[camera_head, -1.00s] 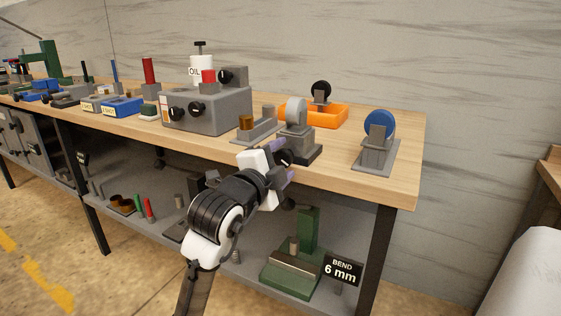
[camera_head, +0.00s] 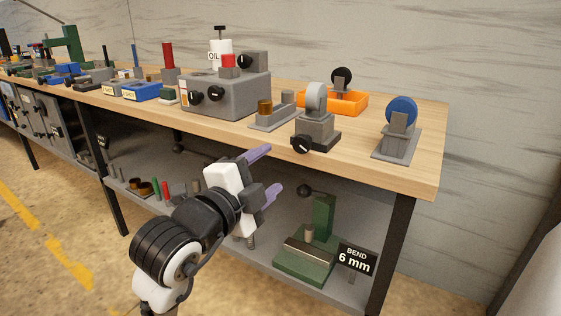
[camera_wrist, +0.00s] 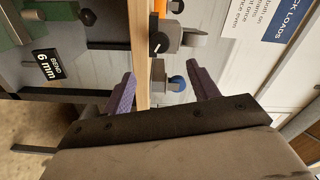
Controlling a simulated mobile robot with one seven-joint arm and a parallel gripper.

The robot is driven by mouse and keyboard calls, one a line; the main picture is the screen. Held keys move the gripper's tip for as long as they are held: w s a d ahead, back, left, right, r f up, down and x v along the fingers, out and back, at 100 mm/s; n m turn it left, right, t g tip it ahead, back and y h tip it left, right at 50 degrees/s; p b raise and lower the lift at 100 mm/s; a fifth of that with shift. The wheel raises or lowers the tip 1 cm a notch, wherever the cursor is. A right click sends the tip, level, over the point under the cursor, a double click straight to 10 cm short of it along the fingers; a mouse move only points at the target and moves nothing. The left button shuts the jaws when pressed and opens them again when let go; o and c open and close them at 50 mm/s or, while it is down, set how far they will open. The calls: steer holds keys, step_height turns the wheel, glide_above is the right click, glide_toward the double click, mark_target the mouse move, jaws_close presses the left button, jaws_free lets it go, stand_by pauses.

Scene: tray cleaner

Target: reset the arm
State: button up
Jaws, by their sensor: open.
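My gripper (camera_head: 268,173) is open and empty in the head view, with two purple fingers spread apart. It hangs in front of the workbench (camera_head: 425,178), near the height of its front edge, below and left of a grey device with a black knob (camera_head: 302,143). In the wrist view my gripper (camera_wrist: 163,88) shows its two purple fingers wide apart, with nothing between them. The bench edge (camera_wrist: 141,90) appears beyond the fingers, and the grey wheel device (camera_wrist: 165,38) lies ahead of them.
A grey control box (camera_head: 228,97), an orange tray (camera_head: 350,104) and a blue disc on a stand (camera_head: 398,125) stand on the bench. A green bending tool (camera_head: 312,242) and a "BEND 6 mm" sign (camera_head: 356,260) are on the lower shelf. Floor at the left is clear.

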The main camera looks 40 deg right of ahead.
steer(key=shift+s+a, duration=0.35)
steer(key=shift+a, duration=0.3)
steer(key=shift+w, duration=0.1)
